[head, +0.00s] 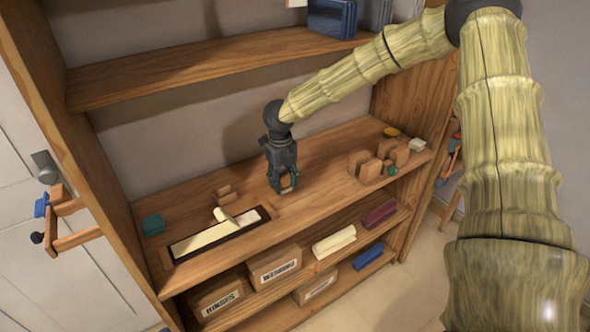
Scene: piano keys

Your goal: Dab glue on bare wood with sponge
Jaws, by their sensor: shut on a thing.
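My gripper (285,183) points down over the middle of the wooden shelf board (330,160). It is shut on a small orange-brown block that looks like the sponge (287,181). Teal shows around the block at the fingertips. To the left lies a dark-framed tray (176,255) with a long cream key strip (205,238) in it. A pale curled or raised piece (238,219) sits at the strip's right part. I cannot make out which surface is bare wood or where glue is. My gripper is apart from the tray.
A teal block (152,224) lies at the shelf's left end.

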